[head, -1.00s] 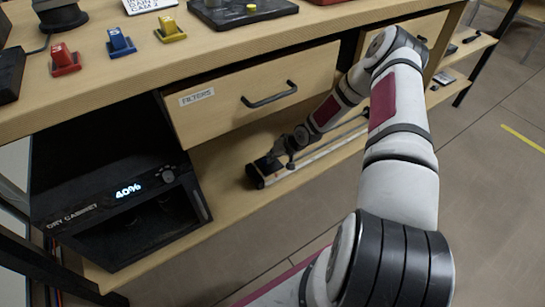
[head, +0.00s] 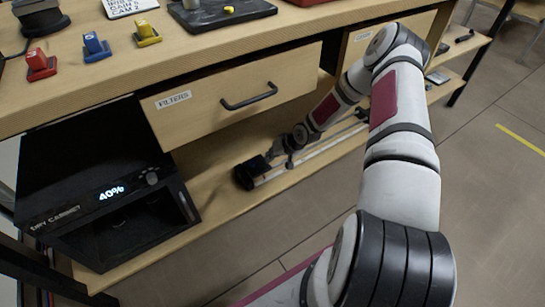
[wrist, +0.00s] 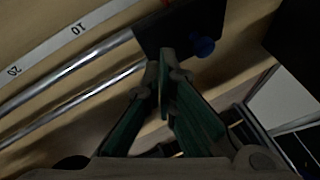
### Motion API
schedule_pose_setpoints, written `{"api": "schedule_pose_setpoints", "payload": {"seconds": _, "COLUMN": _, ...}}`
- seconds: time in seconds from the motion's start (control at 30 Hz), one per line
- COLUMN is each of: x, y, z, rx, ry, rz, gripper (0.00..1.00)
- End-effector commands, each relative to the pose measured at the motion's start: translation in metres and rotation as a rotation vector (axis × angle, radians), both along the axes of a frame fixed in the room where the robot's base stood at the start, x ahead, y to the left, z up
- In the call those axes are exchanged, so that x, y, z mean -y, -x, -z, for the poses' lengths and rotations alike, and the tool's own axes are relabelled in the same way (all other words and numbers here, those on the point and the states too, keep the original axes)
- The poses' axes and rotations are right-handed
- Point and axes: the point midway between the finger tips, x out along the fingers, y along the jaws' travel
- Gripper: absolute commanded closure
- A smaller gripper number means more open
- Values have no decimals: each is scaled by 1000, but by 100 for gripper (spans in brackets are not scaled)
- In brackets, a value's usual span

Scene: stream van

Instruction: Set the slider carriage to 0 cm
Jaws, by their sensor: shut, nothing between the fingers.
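The slider lies on the lower shelf, with its pale rails (head: 322,148) and a black left end (head: 246,174) in the head view. My gripper (wrist: 160,68) is shut and empty, fingertips at the plate's near edge; contact cannot be told. It also shows in the head view (head: 277,158).
The dry cabinet (head: 105,190) stands left of the slider. The filters drawer (head: 235,95) is above the shelf, close over my forearm. Red, blue and yellow blocks (head: 97,46) sit on the tabletop. Open floor (head: 400,260) lies in front.

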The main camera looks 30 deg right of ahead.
Motion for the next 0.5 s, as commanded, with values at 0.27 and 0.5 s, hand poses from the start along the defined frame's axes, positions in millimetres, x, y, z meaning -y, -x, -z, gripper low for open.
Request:
{"api": "schedule_pose_setpoints", "payload": {"seconds": 0.27, "x": 12, "y": 21, "z": -39, "rx": 2, "ry": 1, "rz": 2, "gripper": 100}}
{"api": "schedule_pose_setpoints", "payload": {"seconds": 0.5, "x": 22, "y": 40, "z": -70, "rx": 2, "ry": 1, "rz": 2, "gripper": 100}}
